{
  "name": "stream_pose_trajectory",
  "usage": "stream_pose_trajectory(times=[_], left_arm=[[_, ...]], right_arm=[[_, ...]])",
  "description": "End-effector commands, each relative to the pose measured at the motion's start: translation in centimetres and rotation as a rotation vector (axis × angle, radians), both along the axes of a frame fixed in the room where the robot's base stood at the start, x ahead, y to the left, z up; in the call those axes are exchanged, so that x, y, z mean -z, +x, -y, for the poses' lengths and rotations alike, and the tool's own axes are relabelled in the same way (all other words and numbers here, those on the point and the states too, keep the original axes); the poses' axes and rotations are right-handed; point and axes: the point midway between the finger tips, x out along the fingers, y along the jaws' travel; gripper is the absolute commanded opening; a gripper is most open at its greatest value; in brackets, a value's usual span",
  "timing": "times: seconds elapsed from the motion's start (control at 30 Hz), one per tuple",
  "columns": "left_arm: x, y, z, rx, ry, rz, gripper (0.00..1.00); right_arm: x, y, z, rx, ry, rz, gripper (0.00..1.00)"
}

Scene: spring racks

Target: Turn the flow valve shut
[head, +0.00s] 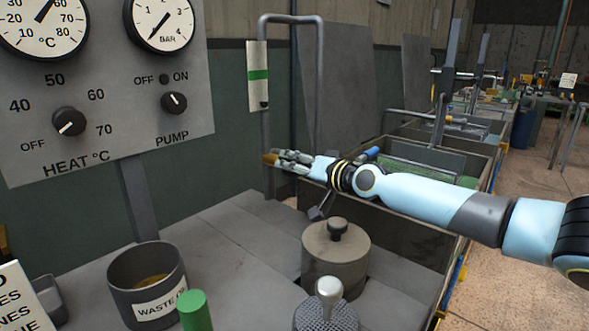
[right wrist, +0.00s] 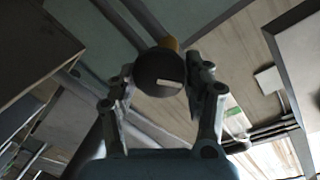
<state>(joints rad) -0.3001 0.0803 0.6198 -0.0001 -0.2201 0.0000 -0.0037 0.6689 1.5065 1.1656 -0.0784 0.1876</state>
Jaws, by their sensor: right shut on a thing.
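The flow valve shows in the right wrist view as a dark round knob (right wrist: 158,76) with a white mark on its face and a brass-coloured part (right wrist: 168,43) behind it. In the head view a small brass-coloured piece (head: 269,159) of it shows on the grey vertical pipe (head: 266,128); my fingers hide the knob there. My right gripper (head: 283,160) is at the valve, its fingers on both sides of the knob. It is shut on the knob in the right wrist view (right wrist: 163,78). My left gripper is not in view.
A panel (head: 95,100) with gauges, a heat knob (head: 69,121) and a pump knob (head: 174,103) stands at the left. A flow tube with a green band (head: 258,75) is above the valve. A lidded pot (head: 335,260) and a waste bin (head: 120,285) stand on the bench below.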

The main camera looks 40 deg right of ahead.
Motion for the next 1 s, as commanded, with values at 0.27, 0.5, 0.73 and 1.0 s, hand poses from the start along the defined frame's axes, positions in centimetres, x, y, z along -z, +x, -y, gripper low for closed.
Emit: stream_pose_trajectory(times=[0.27,0.5,0.73,1.0], left_arm=[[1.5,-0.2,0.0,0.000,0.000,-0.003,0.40],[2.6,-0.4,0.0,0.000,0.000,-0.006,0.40],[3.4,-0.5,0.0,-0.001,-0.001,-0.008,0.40],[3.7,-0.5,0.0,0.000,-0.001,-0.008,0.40]], right_arm=[[0.2,0.0,0.2,0.001,0.251,-0.021,0.19],[0.3,0.0,0.3,0.001,0.431,-0.037,0.19],[0.2,0.0,0.3,0.001,0.543,-0.047,0.19],[0.2,0.0,0.3,0.001,0.599,-0.052,0.19]])
